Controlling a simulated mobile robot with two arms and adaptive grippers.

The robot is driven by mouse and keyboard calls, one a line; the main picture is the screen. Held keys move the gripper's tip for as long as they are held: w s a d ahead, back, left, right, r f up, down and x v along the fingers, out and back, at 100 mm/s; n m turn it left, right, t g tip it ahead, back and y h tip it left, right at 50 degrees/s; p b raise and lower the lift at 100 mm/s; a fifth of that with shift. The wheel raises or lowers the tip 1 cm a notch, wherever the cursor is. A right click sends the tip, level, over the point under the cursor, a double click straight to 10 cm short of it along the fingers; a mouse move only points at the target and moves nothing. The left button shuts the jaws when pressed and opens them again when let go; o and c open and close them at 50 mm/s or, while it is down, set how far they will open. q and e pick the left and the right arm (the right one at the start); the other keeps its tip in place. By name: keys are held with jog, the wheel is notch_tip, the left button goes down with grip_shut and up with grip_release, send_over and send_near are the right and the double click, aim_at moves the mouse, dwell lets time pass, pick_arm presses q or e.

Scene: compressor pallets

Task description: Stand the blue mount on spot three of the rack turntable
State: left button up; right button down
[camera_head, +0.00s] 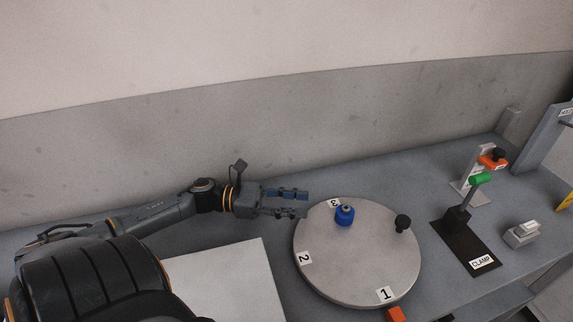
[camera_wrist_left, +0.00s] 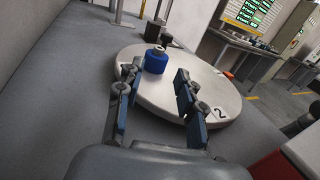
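The blue mount (camera_head: 345,215) stands upright on the round grey turntable (camera_head: 350,265), just beside the label 3 (camera_head: 334,203) near its far edge. It also shows in the left wrist view (camera_wrist_left: 156,60), beyond my fingertips. My left gripper (camera_head: 300,203) is open and empty at the turntable's left far edge, its fingers pointing toward the mount with a gap between. In the left wrist view the two fingers (camera_wrist_left: 157,82) are spread apart. Labels 2 (camera_head: 304,258) and 1 (camera_head: 385,294) lie on the turntable's left and near edges. My right gripper is not in view.
A white board (camera_head: 230,278) lies left of the turntable. An orange block (camera_head: 395,314) is at its near edge.

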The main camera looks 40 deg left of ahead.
pick_arm(q)
jog(key=shift+v, duration=1.1)
jog(key=shift+r, duration=0.1)
